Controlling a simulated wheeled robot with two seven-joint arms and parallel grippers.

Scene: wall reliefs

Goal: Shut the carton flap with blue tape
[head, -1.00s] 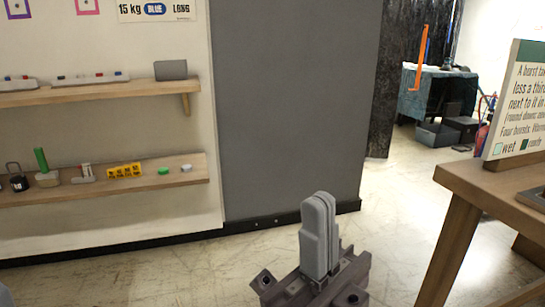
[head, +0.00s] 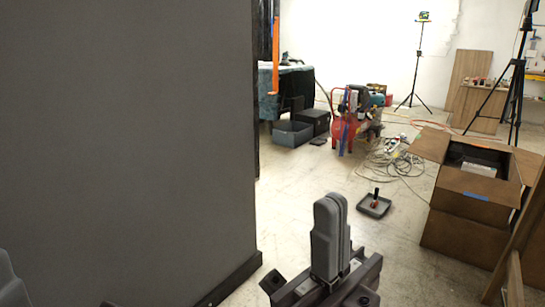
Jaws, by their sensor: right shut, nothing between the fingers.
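An open brown carton (head: 472,210) stands at the right of the head view. A short strip of blue tape (head: 475,196) is on its near side, on what looks like a flap (head: 450,186) folded outward. Other flaps stick out at the left (head: 432,144) and right (head: 526,166) of the opening. A pale item shows inside. My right gripper (head: 331,204) is shut and empty, pointing up at bottom centre, well short of the carton and left of it. A grey part at the bottom left edge looks like my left gripper (head: 9,280); it is mostly cut off.
A dark grey partition (head: 125,140) fills the left. Behind are a red compressor (head: 345,120), cables (head: 393,165), dark bins (head: 293,133) and a tripod (head: 517,80). A wooden edge (head: 525,235) cuts in at right.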

